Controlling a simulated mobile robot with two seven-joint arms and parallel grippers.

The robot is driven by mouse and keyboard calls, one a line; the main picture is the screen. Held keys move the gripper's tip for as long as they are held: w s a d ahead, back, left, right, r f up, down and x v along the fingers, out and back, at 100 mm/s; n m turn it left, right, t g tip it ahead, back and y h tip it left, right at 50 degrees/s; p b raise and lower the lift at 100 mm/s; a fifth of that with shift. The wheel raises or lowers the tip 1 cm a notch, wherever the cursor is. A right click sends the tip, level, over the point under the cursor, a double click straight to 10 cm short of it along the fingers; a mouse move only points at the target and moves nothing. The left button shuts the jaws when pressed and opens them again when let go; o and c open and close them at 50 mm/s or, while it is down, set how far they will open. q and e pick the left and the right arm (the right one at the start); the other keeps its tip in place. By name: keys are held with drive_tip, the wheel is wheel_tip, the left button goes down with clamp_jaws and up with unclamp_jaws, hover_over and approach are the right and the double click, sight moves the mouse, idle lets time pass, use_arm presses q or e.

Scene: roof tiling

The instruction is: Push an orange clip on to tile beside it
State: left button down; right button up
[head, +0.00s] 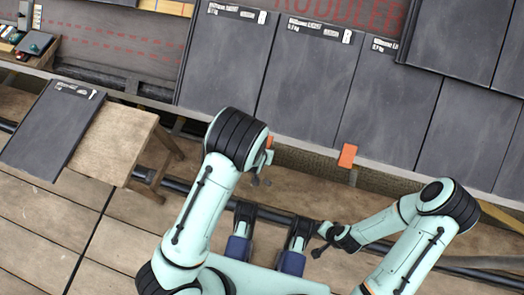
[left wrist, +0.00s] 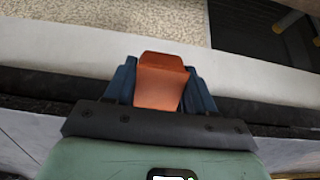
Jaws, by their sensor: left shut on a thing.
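My left gripper (left wrist: 162,88) is shut on an orange clip (left wrist: 160,72), held between its blue fingers in the left wrist view. In the head view only a sliver of this clip (head: 269,142) shows beside my left arm, near the lower edge of the dark tiles (head: 312,80). Whether it touches a tile is not clear. A second orange clip (head: 347,156) sits at the tiles' lower edge, further right, with no gripper on it. My right gripper (head: 320,240) is low in the head view, away from the tiles; its fingers are too small to judge.
A loose dark tile (head: 48,130) lies on a wooden stand (head: 112,145) at the left. A tool tray (head: 35,45) is at the upper left. Overlapping tiles (head: 460,40) fill the upper right. Plank flooring (head: 40,225) lies below.

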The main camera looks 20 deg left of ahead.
use_arm(q)
drive_tip(key=shift+w+d+r+p, duration=0.15)
drive_tip(key=shift+w+r, duration=0.25)
drive_tip(key=shift+w, duration=0.25)
drive_tip(key=shift+w+a+r+p, duration=0.1)
drive_tip(key=shift+w+r, duration=0.3)
drive_tip(key=shift+w, duration=0.2)
drive_tip(key=shift+w+d+r+p, duration=0.15)
drive_tip(key=shift+w+r, duration=0.25)
drive_tip(key=shift+w, duration=0.25)
idle(1.7)
drive_tip(key=shift+a, duration=0.1)
drive_tip(key=shift+c, duration=1.5)
unclamp_jaws()
drive_tip(key=shift+s, duration=0.15)
drive_tip(key=shift+p+v, duration=2.9)
drive_tip(key=shift+v, duration=0.5)
